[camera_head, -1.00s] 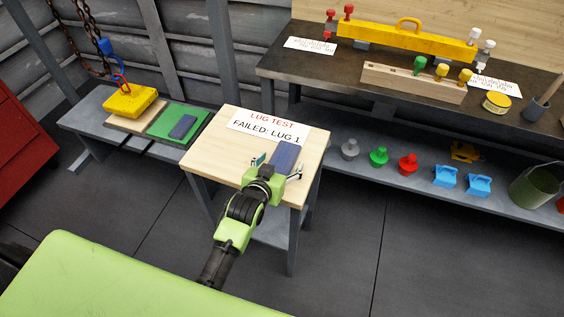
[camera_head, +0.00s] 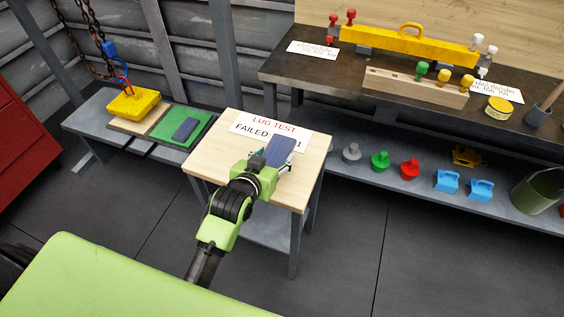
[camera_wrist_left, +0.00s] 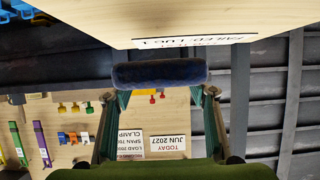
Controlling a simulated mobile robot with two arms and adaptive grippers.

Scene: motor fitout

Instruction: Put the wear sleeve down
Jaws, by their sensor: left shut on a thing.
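The wear sleeve (camera_head: 281,148) is a dark blue, padded-looking piece over the small wooden-topped table (camera_head: 212,158). My left gripper (camera_head: 272,163) is shut on it, with the fingers at its two ends. In the left wrist view the sleeve (camera_wrist_left: 160,73) lies across between the fingertips (camera_wrist_left: 160,95), and the pale tabletop (camera_wrist_left: 120,20) is above it in the picture. The sleeve seems held just above the top, but the gap is hard to judge. A similar blue piece (camera_head: 186,129) lies on the green mat (camera_head: 166,134) at left. My right gripper is not in view.
A "LUG TEST" sign (camera_head: 250,121) lies on the table, partly hidden by the sleeve. The table's left part is clear. A yellow block (camera_head: 133,103) sits on the low bench at left. The workbench (camera_head: 300,70) at right carries a yellow beam (camera_head: 400,38).

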